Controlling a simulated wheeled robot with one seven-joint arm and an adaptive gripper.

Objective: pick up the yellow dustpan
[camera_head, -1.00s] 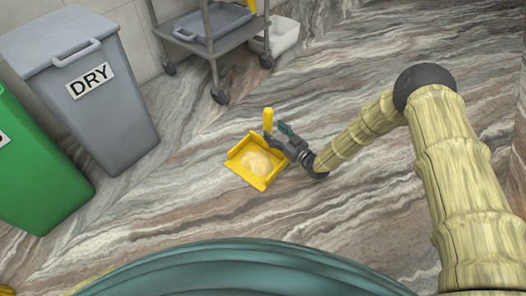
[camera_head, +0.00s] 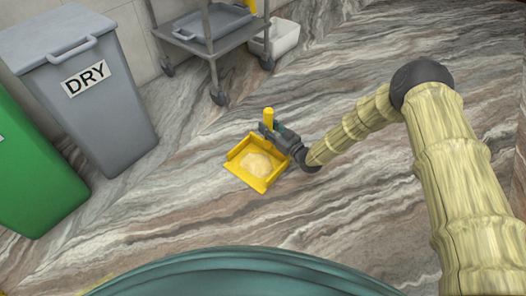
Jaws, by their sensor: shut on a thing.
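The yellow dustpan (camera_head: 246,176) lies on the marbled floor near the middle of the view, with its upright handle (camera_head: 268,116) at the back. A pale beige heap (camera_head: 257,163) sits in its pan. My gripper (camera_head: 270,131) reaches in from the right and is shut on the dustpan's handle, at its lower part. The gripper partly hides the base of the handle. I cannot tell any gap between the pan and the floor.
A grey bin marked DRY (camera_head: 100,110) and a green bin (camera_head: 35,185) stand at the left. A wheeled metal cart (camera_head: 228,50) with a grey tray (camera_head: 205,27) stands at the back, beside a white tub (camera_head: 283,38). The floor around the dustpan is clear.

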